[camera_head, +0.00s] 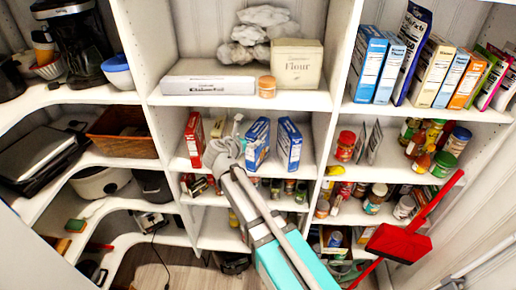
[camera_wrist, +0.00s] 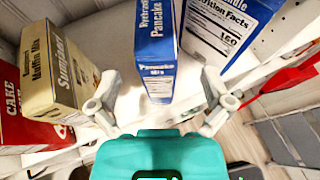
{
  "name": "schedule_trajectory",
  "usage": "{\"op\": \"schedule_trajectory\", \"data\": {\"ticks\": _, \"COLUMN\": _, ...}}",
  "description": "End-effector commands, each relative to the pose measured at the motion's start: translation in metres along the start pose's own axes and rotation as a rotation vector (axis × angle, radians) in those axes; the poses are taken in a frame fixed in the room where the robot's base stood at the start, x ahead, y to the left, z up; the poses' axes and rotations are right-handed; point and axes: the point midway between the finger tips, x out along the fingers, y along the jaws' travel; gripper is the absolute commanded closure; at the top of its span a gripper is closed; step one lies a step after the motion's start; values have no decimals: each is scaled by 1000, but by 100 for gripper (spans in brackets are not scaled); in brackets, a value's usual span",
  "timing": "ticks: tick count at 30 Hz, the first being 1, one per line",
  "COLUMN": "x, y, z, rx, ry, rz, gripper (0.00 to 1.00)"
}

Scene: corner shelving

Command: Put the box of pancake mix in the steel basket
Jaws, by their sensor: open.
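The blue box of pancake mix (camera_wrist: 157,42) stands on a white shelf in the wrist view, its narrow side facing me. My gripper (camera_wrist: 161,98) is open, with one finger to each side of the box's lower front. The fingers appear short of the box and nothing is held. In the head view, my gripper (camera_head: 232,138) is at the middle shelf, just left of and in front of a blue box (camera_head: 259,138). A second blue box (camera_wrist: 228,32) stands to its right, also in the head view (camera_head: 290,146). I cannot make out a steel basket in either view.
Left of the pancake mix stand a muffin mix box (camera_wrist: 60,65) and a red cake box (camera_wrist: 20,110). Jars and cans (camera_head: 290,187) fill the shelf below. A wicker basket (camera_head: 121,145) is at left, a red dustpan (camera_head: 398,242) at right.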

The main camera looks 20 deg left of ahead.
Motion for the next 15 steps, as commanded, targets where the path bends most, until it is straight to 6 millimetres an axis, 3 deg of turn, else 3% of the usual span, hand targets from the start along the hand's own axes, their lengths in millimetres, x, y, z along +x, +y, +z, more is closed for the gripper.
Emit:
{"op": "schedule_trajectory", "data": {"ticks": 4, "x": 12, "y": 0, "z": -1, "rx": 0, "ry": 0, "rz": -1, "gripper": 0}}
{"op": "schedule_trajectory", "data": {"ticks": 15, "x": 13, "y": 0, "z": 0, "rx": 0, "ry": 0, "rz": 0, "gripper": 0}}
